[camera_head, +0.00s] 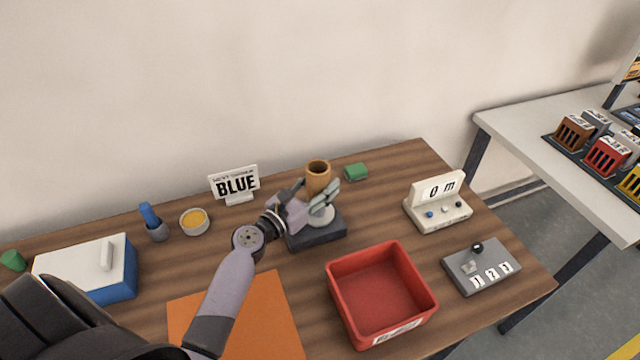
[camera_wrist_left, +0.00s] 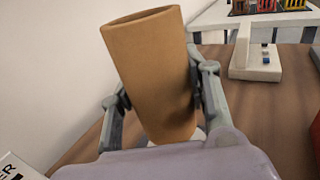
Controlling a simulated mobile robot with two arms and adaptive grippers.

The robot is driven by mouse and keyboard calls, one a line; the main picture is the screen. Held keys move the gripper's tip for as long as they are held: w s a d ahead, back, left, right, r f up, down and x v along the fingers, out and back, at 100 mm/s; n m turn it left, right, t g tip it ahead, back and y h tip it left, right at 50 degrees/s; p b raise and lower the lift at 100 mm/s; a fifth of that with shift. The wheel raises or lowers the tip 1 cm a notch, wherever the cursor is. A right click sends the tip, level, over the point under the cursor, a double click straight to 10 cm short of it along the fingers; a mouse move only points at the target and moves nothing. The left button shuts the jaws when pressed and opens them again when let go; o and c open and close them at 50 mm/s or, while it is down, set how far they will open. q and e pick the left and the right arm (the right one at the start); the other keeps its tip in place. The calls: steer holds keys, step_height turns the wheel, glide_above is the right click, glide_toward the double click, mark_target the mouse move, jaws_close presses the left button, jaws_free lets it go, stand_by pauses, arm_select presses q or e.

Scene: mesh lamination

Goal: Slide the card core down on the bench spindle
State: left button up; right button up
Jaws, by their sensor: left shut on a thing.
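The card core (camera_head: 318,176) is a brown hollow tube, nearly upright over the bench spindle's dark base (camera_head: 318,238). A pale round flange (camera_head: 321,217) shows on that base, below the core. The spindle's post is not visible, so I cannot tell whether the core is around it. My left gripper (camera_head: 317,195) is shut on the core. In the left wrist view the core (camera_wrist_left: 152,72) is tilted in the picture, with a finger of the gripper (camera_wrist_left: 158,97) on each side. Its open top end shows; its lower end is partly hidden. My right gripper is not in view.
A red bin (camera_head: 340,290) stands in front of the spindle. A green block (camera_head: 356,172) lies just right of the core. A "BLUE" sign (camera_head: 236,184) stands left. A display box (camera_head: 437,212) and a grey switch box (camera_head: 482,270) are at the right.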

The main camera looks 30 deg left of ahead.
arm_select(q)
steer(key=shift+r, duration=0.25)
steer(key=o, duration=1.2)
steer(key=shift+o, duration=0.2)
steer(key=v, duration=1.2)
